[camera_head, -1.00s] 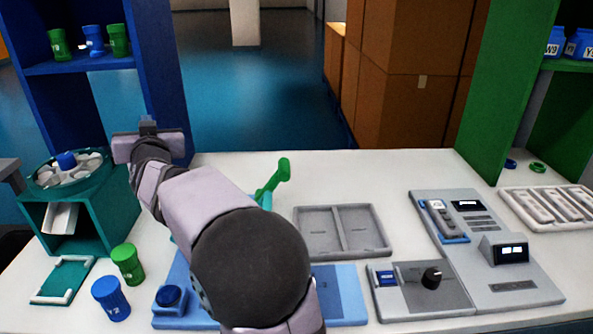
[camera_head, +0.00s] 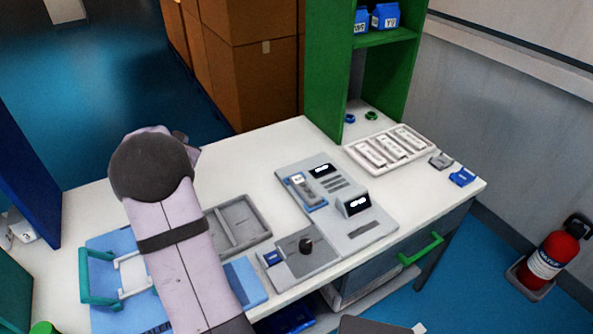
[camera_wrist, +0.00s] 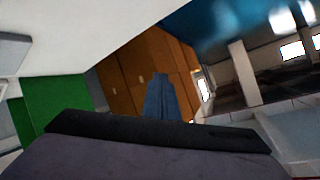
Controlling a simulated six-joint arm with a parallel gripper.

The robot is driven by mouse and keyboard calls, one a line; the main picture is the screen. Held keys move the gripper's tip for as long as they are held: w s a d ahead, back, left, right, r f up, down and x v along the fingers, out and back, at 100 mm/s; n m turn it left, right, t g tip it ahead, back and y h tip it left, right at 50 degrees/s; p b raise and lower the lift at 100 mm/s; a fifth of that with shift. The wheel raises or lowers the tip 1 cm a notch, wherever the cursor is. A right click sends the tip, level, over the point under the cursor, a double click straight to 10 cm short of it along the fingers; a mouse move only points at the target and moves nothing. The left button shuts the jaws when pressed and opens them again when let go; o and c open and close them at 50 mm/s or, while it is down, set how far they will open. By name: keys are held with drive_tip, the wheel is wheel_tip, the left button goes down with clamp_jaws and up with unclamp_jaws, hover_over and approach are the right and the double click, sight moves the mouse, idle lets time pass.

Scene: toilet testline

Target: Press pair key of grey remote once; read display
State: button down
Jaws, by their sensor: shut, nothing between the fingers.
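The grey remote (camera_head: 304,188) lies in a blue cradle (camera_head: 317,208) on the left of a grey test panel (camera_head: 372,241). Its keys are too small to tell apart. A small display (camera_head: 323,170) sits at the panel's back, and a raised display box (camera_head: 356,204) stands at its front; both have lit marks that I cannot read surely. My gripper (camera_wrist: 160,95) is shut and empty in the wrist view, pointing towards the room, away from the table. In the head view my arm mostly hides it, well left of the remote.
A control box with a black knob (camera_head: 306,245) stands left of the panel, near a grey two-part tray (camera_head: 238,222). A white rack of pale remotes (camera_head: 410,134) lies behind right. The green shelf (camera_head: 327,75) rises at the back edge.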

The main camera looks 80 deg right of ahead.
drive_tip(key=s+d+f+m+g+p, duration=0.1)
drive_tip(key=s+d+m+g+p, duration=0.2)
drive_tip(key=s, duration=0.6)
drive_tip(key=s+d+f+m+g+p, duration=0.1)
drive_tip(key=s+d+m+g+p, duration=0.1)
drive_tip(key=s+d+p, duration=0.5)
drive_tip(key=m+g+y+p, duration=0.2)
drive_tip(key=m+y+p, duration=0.1)
drive_tip(key=m+p, duration=0.15)
hover_over(303, 184)
drive_tip(key=a, duration=0.1)
wheel_tip(303, 184, down, 2)
drive_tip(key=shift+w+a+m, duration=0.1)
drive_tip(key=shift+w+m, duration=0.05)
drive_tip(key=shift+m, duration=0.1)
drive_tip(key=shift+f+b, duration=0.25)
drive_tip(key=shift+b, duration=0.2)
wheel_tip(303, 184, down, 8)
drive_tip(key=b, duration=0.8)
drive_tip(key=shift+f, duration=0.2)
drive_tip(key=shift+f+b, duration=0.4)
drive_tip(key=shift+f, duration=0.05)
